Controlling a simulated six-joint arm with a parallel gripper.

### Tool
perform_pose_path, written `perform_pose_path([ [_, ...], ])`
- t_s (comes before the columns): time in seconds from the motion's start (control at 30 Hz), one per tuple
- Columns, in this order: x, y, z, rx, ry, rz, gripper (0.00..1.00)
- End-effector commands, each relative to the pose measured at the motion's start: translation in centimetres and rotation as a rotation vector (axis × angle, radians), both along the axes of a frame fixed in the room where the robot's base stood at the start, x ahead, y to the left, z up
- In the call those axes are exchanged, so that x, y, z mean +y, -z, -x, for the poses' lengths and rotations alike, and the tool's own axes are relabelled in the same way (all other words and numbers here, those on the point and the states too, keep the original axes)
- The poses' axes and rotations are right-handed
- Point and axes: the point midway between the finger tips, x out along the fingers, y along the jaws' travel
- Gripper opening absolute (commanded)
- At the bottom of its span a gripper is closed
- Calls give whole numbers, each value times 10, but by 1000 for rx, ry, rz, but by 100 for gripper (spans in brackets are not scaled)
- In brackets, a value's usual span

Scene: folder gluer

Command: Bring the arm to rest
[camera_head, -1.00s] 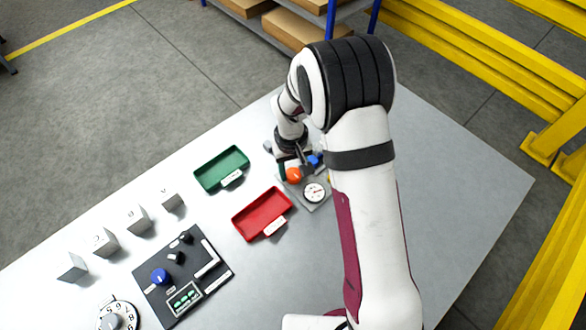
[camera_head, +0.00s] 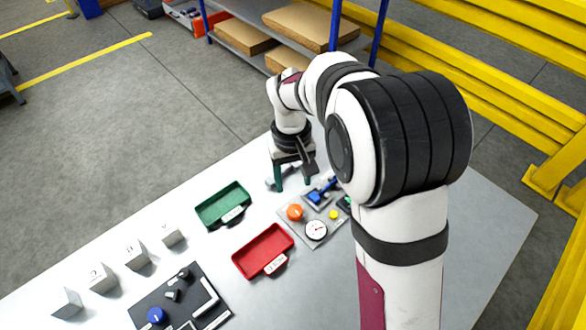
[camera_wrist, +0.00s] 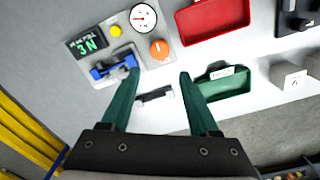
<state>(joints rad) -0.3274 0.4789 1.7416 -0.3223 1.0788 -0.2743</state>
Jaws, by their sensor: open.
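My gripper (camera_head: 292,175) hangs over the far edge of the table, its green fingers apart with nothing between them. In the wrist view my gripper (camera_wrist: 160,98) shows both fingers spread. Close by is a grey panel (camera_head: 303,228) with an orange knob (camera_head: 295,212), a white dial gauge (camera_head: 316,230), a yellow button (camera_head: 334,215) and a blue lever or clamp (camera_head: 321,192). In the wrist view the panel's display (camera_wrist: 87,42) reads "3 N". A small dark-and-white item (camera_wrist: 155,95) lies on the table between the fingers in the wrist view, below them.
A green tray (camera_head: 204,215) and a red tray (camera_head: 240,265) lie left of the panel. Several grey blocks (camera_head: 103,278) and a black control board (camera_head: 150,296) are further left. A shelf with cardboard boxes (camera_head: 238,37) and yellow rails (camera_head: 480,75) stand beyond the table.

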Motion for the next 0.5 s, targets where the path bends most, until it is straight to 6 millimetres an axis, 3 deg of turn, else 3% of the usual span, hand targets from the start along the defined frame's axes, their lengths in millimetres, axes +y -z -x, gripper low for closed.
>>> perform_pose_path([
  [0.1,1,-23,0,-2,0,-1,62],
  [0.2,1,-33,0,-1,0,-1,62],
  [0.5,1,-36,1,1,0,0,62],
])
